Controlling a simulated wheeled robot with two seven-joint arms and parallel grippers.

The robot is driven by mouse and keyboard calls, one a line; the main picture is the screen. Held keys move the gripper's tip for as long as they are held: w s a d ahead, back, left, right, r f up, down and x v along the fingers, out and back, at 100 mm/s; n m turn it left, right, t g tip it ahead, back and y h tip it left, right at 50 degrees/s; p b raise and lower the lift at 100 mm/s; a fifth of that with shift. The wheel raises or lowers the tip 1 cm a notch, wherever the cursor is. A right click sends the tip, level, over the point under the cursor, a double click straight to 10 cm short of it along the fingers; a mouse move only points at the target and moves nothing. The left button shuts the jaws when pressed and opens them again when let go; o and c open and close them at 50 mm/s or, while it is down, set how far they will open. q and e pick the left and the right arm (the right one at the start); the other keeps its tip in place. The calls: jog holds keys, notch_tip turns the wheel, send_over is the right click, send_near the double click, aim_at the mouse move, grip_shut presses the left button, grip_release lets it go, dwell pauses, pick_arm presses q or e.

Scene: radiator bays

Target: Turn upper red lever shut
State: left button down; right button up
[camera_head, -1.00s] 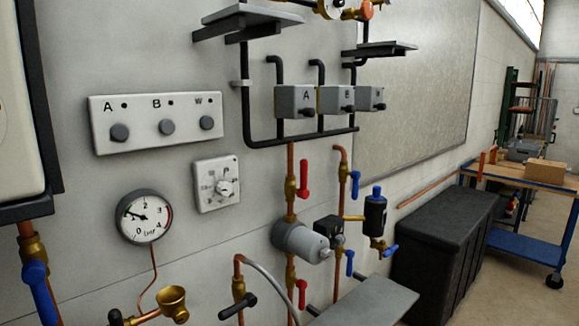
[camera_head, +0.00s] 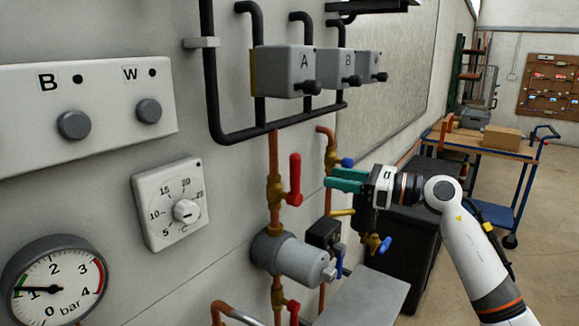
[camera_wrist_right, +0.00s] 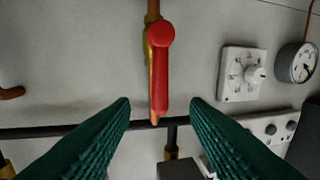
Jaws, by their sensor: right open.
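The upper red lever (camera_head: 295,180) stands upright, along the copper pipe, on a brass valve (camera_head: 274,192) above the grey pump (camera_head: 287,254). In the right wrist view the same red lever (camera_wrist_right: 161,75) lies straight ahead, in line with the gap between the fingers and apart from both. My right gripper (camera_head: 329,180) has green fingers, is open and empty, and is just to the right of the lever in the head view. Its two fingers also frame the wrist view (camera_wrist_right: 160,104). My left gripper is not in view.
A lower red lever (camera_head: 293,312) is below the pump. A blue lever (camera_head: 347,163) is close behind my right fingers. Grey boxes (camera_head: 285,72) and black pipes are above. A grey shelf (camera_head: 365,298) juts out below. A dial panel (camera_head: 170,205) is at left.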

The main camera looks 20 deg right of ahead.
aim_at(295, 192)
jog(key=p+x, duration=0.3)
jog(key=x, duration=0.7)
jog(key=shift+a, duration=0.1)
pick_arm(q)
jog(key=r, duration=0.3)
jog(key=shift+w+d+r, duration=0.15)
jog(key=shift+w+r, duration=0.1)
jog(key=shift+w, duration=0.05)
pick_arm(e)
jog(key=shift+w, duration=0.15)
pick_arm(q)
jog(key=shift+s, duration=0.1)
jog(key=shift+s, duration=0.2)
pick_arm(e)
grip_shut()
